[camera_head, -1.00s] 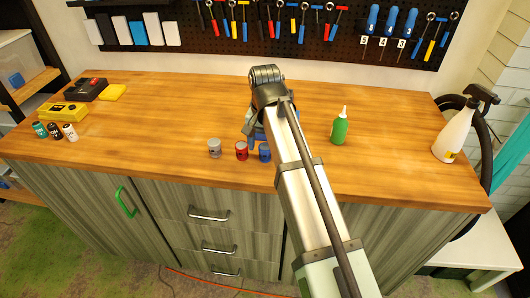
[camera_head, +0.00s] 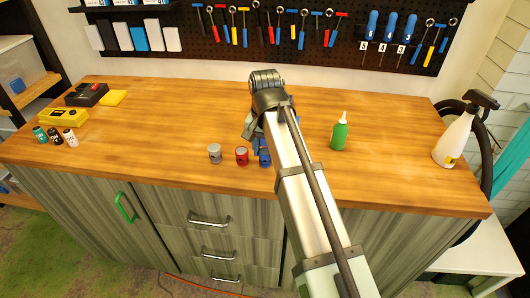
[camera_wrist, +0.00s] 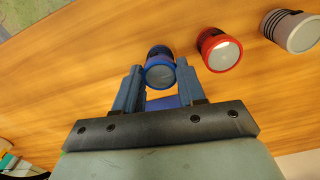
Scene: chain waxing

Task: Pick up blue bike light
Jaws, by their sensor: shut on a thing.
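The blue bike light (camera_wrist: 160,72) sits between the two blue fingers of my gripper (camera_wrist: 159,88) in the wrist view, with its round lens facing the camera. The fingers are shut on its sides. In the head view the blue bike light (camera_head: 265,160) stands near the table's front edge, right of the red one. My gripper (camera_head: 262,146) is there at its top, partly hidden behind my arm. I cannot tell whether the light touches the table.
A red light (camera_head: 241,157) and a grey light (camera_head: 214,154) stand close by on the left. A green bottle (camera_head: 339,133) stands to the right, with a white spray bottle (camera_head: 452,137) farther right. The wooden table (camera_head: 180,120) is clear at the middle left.

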